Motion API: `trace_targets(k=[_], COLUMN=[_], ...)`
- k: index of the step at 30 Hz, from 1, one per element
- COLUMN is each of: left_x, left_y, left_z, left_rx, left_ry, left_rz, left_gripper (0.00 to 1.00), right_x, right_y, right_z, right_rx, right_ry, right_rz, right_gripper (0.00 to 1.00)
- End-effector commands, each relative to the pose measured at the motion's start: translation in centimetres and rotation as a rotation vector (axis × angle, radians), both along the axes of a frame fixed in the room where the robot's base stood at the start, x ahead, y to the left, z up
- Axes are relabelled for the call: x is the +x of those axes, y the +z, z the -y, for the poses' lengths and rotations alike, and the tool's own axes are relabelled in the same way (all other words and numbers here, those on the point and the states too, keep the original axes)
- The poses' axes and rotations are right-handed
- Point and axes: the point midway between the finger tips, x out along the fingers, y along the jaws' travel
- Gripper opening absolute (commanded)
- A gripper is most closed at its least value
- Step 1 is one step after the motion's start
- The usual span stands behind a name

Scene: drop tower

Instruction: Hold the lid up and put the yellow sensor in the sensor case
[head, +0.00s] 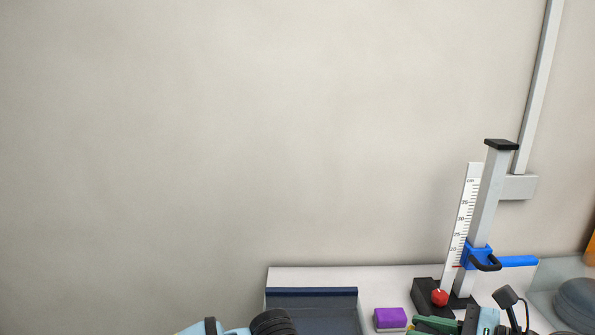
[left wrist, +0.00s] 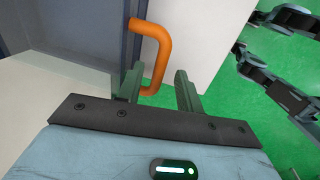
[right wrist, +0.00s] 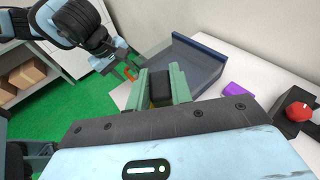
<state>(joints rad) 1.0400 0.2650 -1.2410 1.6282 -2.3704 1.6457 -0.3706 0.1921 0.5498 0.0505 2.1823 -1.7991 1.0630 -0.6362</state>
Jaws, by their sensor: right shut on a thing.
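The dark blue sensor case (head: 312,293) stands at the table's left end and also shows in the right wrist view (right wrist: 203,62). I cannot tell how far its lid is raised. In the left wrist view an orange handle (left wrist: 157,45) sticks out from the dark blue panel. My left gripper (left wrist: 160,88) is open, with the handle's lower end between or just beyond its fingertips. My right gripper (right wrist: 160,85) is shut on the yellow sensor (right wrist: 153,104), whose black top (right wrist: 161,88) shows between the fingers. It is near the case, apart from it.
A purple block (head: 390,318) lies right of the case. Left of the table is green floor and a shelf with boxes (right wrist: 27,74).

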Motion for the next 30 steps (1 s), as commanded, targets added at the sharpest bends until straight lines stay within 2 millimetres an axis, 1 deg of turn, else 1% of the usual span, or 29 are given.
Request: trace_targets(k=[3, 6, 15, 17, 21, 24, 27, 30], left_x=[0.13, 0.19, 0.23, 0.23, 0.23, 0.23, 0.25, 0.37], left_y=[-0.80, -1.11, -1.22, -1.22, -1.21, -1.20, -1.13, -0.54], left_z=[0.00, -0.01, 0.00, 0.00, 0.00, 0.00, 0.00, 0.02], left_rx=[0.000, 0.000, 0.000, 0.000, 0.000, 0.000, 0.000, -0.001], left_ry=[0.000, -0.001, -0.001, -0.001, -0.001, -0.001, -0.001, 0.000], left_rz=[0.000, 0.000, 0.001, 0.001, 0.001, 0.001, 0.001, -0.002], left_gripper=[0.36, 0.36, 0.36, 0.29, 0.11, 0.00, 0.00, 0.00], right_x=[0.01, 0.01, 0.00, 0.00, 0.01, 0.01, 0.01, 0.00], right_y=[0.07, 0.07, 0.07, 0.06, 0.06, 0.06, 0.06, 0.06], right_z=[-0.01, -0.01, 0.00, 0.00, 0.00, 0.00, 0.00, 0.00], right_rx=[0.000, 0.000, 0.000, 0.000, 0.000, 0.000, 0.000, 0.000], right_ry=[0.000, 0.000, -0.001, 0.000, 0.000, 0.000, 0.000, 0.000], right_rz=[0.001, 0.001, 0.002, 0.001, 0.001, 0.001, 0.001, 0.001], right_gripper=[0.00, 0.00, 0.00, 0.00, 0.00, 0.00, 0.00, 0.00])
